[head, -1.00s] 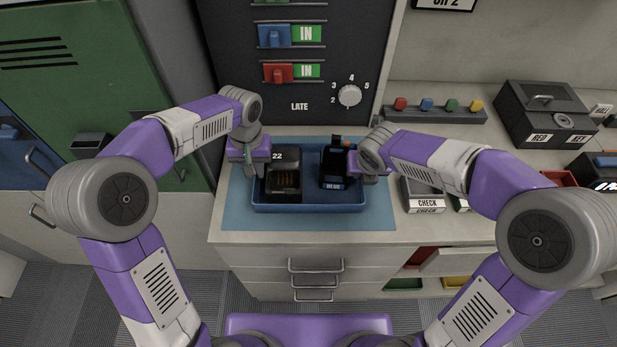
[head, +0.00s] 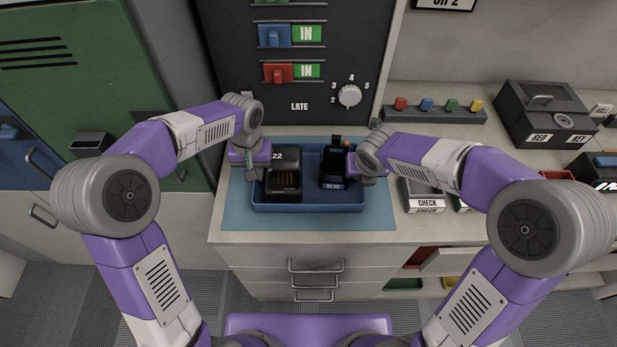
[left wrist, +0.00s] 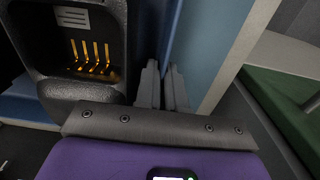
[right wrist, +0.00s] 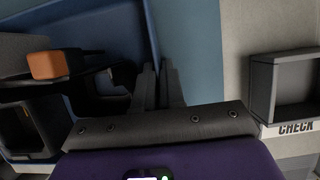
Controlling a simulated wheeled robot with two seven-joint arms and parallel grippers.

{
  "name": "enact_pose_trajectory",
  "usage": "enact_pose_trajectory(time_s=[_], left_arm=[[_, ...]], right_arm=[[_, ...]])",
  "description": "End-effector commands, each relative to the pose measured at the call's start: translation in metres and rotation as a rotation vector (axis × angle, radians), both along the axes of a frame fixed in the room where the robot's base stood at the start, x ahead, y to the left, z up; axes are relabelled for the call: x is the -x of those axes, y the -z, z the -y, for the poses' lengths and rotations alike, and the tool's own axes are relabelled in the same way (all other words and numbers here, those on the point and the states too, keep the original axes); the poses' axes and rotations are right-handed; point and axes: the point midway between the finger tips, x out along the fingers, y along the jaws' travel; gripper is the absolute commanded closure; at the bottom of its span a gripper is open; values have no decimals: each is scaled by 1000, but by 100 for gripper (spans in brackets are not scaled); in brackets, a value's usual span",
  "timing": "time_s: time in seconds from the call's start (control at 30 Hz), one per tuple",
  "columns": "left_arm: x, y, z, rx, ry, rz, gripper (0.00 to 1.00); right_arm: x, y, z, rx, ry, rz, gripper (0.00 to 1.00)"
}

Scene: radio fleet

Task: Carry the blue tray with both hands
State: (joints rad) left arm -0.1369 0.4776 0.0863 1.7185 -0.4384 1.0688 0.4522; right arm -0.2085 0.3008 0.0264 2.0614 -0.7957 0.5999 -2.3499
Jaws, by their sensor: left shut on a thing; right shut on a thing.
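The blue tray (head: 310,208) sits on the light blue mat (head: 240,215) on the counter. In it stand a black charger (head: 284,180) marked 22 on the left and a black radio (head: 333,168) with a blue label on the right. My left gripper (head: 254,172) is shut on the tray's left wall; in the left wrist view its fingers (left wrist: 162,85) straddle the wall next to the charger. My right gripper (head: 354,174) is shut on the right wall; its fingers (right wrist: 158,85) show in the right wrist view. I cannot see the tray's underside.
A grey box marked CHECK (head: 424,196) is just right of the mat. A dark panel with a knob (head: 349,95) rises behind the tray. A row of coloured buttons (head: 436,112) and a black key box (head: 545,112) stand at the right. A green locker (head: 100,90) is at the left.

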Motion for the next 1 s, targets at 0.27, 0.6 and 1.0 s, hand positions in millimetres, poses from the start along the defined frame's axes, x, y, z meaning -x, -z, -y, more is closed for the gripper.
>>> enact_pose_trajectory(time_s=[0.27,0.6,1.0], left_arm=[[-1,-8,0,1,0,3,100],[-1,-35,0,1,0,3,100],[-1,-52,0,1,0,3,100]], right_arm=[[0,-7,0,-1,0,2,100],[0,-35,0,-1,0,2,100],[0,-51,0,-1,0,1,100]])
